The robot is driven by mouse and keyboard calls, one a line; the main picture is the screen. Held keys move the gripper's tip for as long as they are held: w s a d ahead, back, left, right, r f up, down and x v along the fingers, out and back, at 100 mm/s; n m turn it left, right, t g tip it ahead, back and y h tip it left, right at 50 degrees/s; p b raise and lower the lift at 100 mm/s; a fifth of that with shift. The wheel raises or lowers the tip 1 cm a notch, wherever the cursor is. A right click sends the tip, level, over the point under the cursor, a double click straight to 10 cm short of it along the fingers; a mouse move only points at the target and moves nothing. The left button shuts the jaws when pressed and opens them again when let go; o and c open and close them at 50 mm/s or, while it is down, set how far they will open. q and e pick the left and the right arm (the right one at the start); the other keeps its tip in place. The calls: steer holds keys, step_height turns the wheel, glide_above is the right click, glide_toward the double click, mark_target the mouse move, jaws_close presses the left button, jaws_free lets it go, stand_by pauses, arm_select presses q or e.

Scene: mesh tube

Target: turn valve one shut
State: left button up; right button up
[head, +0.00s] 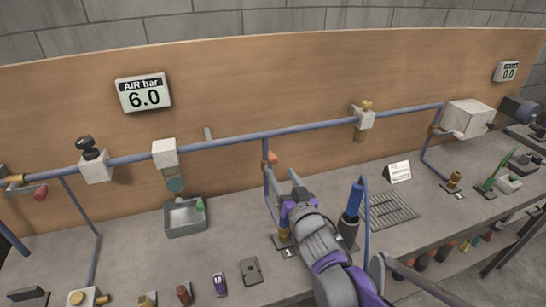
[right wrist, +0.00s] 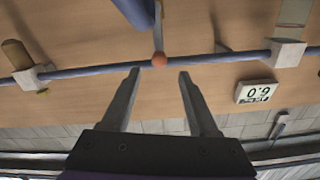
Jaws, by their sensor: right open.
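A small valve handle with an orange-red ball end (head: 272,157) sits on the blue drop pipe in the middle of the head view. Part of the drop pipe is hidden by my arm. My left gripper is not in view.
A blue main pipe (head: 235,138) runs along the wooden board. The left AIR bar display (head: 144,93) reads 6.0, the right one (head: 507,71) 0.0. A blue-handled tool (head: 352,203) stands close right of my right arm. A grey tray (head: 186,218) is at left.

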mark_target(274, 162)
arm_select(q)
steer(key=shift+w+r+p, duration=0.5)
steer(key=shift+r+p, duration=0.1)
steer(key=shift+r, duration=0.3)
arm_select(e)
steer(key=x, duration=0.7)
steer(key=shift+w, duration=0.35)
steer(key=shift+c, duration=0.2)
jaws_close()
